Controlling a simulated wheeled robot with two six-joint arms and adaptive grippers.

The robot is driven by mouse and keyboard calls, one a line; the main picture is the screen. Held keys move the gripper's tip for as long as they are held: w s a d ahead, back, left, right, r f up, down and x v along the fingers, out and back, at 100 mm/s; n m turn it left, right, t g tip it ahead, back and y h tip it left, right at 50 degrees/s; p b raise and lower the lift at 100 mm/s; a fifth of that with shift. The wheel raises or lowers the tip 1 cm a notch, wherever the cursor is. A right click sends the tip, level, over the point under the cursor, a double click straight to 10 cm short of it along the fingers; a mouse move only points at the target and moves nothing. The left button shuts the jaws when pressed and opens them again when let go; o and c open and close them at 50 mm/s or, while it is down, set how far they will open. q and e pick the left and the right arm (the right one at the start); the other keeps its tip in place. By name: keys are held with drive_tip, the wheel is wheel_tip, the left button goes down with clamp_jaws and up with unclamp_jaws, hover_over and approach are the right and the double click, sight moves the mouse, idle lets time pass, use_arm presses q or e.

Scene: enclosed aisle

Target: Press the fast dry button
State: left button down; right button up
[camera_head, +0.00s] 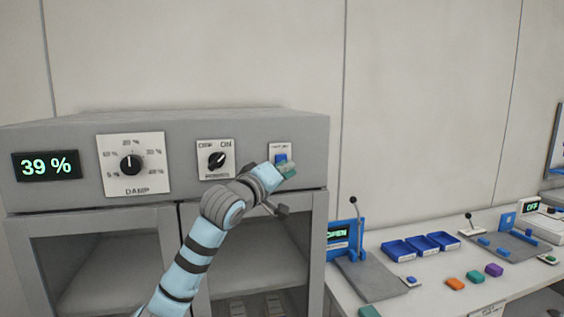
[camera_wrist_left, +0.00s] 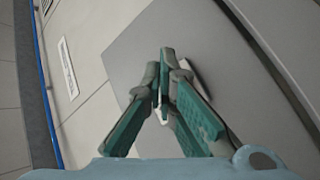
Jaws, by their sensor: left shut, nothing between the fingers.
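The fast dry button is a blue button on a white plate (camera_head: 280,149) at the right end of the grey cabinet's front panel; its label is too small to read. My left gripper (camera_head: 290,170) is shut and empty, right at the lower part of this plate in the head view and covering some of it. I cannot tell whether the fingertips touch the button. In the left wrist view the green fingers (camera_wrist_left: 165,60) are together, with a bit of the white plate (camera_wrist_left: 187,68) behind them. My right gripper is not in view.
The grey cabinet (camera_head: 90,204) also carries a 39 % display (camera_head: 46,165), a DAMP dial (camera_head: 131,162) and an OFF/ON knob (camera_head: 217,160). At the right, a white table (camera_head: 405,238) holds blue trays (camera_head: 420,245), levers and coloured blocks.

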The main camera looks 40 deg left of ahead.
use_arm(q)
drive_tip(key=shift+w+a, duration=0.1)
drive_tip(key=shift+w+a, duration=0.2)
drive_tip(key=shift+a, duration=0.05)
drive_tip(key=shift+w+a+p, duration=0.3)
drive_tip(key=shift+a+p, duration=0.15)
drive_tip(key=shift+p, duration=0.1)
idle(0.8)
drive_tip(key=shift+d, duration=0.1)
drive_tip(key=shift+s+d+b, duration=0.35)
drive_tip(key=shift+s+d, duration=0.2)
drive_tip(key=shift+d, duration=0.1)
drive_tip(key=shift+d, duration=0.1)
drive_tip(key=s+d, duration=0.1)
drive_tip(key=d, duration=0.1)
drive_tip(key=s+d, duration=0.1)
drive_tip(key=d, duration=0.1)
drive_tip(key=shift+s+b, duration=0.35)
drive_tip(key=shift+s, duration=0.05)
